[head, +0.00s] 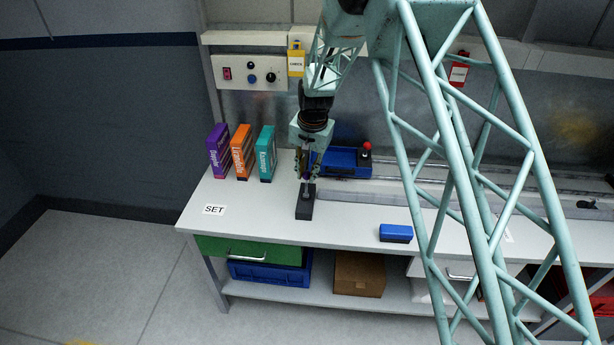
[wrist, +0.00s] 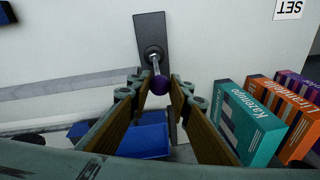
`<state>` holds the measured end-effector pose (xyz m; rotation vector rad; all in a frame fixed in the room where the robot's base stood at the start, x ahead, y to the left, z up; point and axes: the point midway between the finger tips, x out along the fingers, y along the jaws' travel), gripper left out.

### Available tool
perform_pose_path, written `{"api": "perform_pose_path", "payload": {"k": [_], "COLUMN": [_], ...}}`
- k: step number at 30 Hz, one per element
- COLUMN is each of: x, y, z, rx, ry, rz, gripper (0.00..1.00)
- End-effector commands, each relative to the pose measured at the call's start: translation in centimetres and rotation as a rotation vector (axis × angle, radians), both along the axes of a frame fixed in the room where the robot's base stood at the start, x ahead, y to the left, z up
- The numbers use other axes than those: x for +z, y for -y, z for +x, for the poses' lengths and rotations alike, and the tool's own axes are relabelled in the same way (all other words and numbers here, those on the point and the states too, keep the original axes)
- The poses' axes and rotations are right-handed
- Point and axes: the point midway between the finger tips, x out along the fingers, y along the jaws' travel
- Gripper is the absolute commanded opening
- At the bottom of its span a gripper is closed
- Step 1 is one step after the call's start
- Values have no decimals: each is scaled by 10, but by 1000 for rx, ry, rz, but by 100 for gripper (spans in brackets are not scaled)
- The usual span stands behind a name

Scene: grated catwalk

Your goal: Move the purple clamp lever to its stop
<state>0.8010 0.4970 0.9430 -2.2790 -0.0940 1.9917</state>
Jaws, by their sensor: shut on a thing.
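The clamp lever has a dark rectangular base plate (head: 304,209) on the bench, left of centre in the head view. In the wrist view the base (wrist: 150,32) carries a round pivot and a thin metal rod that ends in a purple ball knob (wrist: 159,86). My gripper (wrist: 160,88) points down over the lever, its fingers on either side of the knob and shut on it. In the head view my gripper (head: 305,165) stands just above and behind the base and mostly hides the rod and knob.
Purple (head: 219,150), orange (head: 241,152) and teal (head: 265,153) boxes stand left of my gripper. A SET label (head: 214,210) lies at front left; a blue block (head: 396,233) lies at front right.

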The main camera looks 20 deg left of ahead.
Motion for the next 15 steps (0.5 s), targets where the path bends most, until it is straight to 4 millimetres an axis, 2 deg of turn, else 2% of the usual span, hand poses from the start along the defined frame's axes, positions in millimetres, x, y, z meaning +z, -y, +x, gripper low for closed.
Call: {"api": "perform_pose_path", "payload": {"k": [15], "x": [1], "y": [3], "z": [-13], "rx": [1], "ry": [113], "rz": [25], "gripper": [8]}}
